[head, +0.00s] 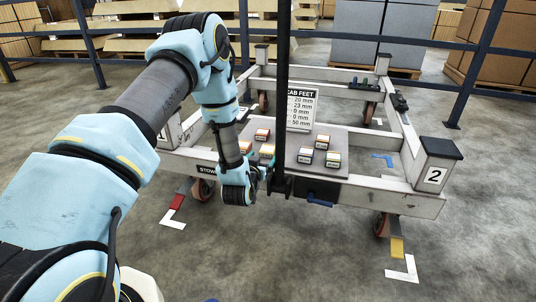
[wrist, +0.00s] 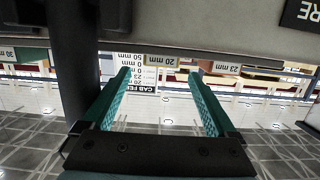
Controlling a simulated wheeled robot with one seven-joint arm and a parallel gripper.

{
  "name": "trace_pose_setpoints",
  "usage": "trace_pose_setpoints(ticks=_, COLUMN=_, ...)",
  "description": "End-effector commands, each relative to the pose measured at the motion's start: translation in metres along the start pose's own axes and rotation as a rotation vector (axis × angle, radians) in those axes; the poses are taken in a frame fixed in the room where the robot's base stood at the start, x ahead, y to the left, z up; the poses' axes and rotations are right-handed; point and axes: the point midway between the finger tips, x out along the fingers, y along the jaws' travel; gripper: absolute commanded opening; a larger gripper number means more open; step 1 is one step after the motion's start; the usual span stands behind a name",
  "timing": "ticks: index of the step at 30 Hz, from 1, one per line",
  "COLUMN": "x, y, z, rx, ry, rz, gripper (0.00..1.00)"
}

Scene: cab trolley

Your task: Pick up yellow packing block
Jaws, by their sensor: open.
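The yellow packing block (head: 267,150) sits on the grey deck of the trolley, in the front left part of the group of blocks. My gripper (head: 266,175) is low at the trolley's front edge, just in front of this block, partly hidden by a dark post. In the wrist view my gripper (wrist: 160,75) is open, with its two teal fingers apart and nothing held between them. A pale yellow label reading 20 mm (wrist: 172,60) shows just beyond the fingertips, between them. I cannot tell how far it is from the tips.
Several other blocks stand close by, including an orange-red one (head: 245,147) to the left and a green one (head: 333,159) to the right. A CAB FEET sign (head: 301,108) stands behind. The trolley's corner post marked 2 (head: 435,176) is at the right. A dark vertical post (head: 283,90) crosses the view.

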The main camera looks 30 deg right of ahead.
Motion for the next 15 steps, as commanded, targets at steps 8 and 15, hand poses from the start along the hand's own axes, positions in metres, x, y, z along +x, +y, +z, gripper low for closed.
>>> trace_pose_setpoints(ticks=8, x=0.027, y=0.002, z=0.000, rx=-0.002, ry=0.001, rz=0.004, gripper=1.00)
trace_pose_setpoints(ticks=15, x=0.060, y=-0.001, z=0.002, rx=-0.002, ry=0.001, rz=0.004, gripper=1.00)
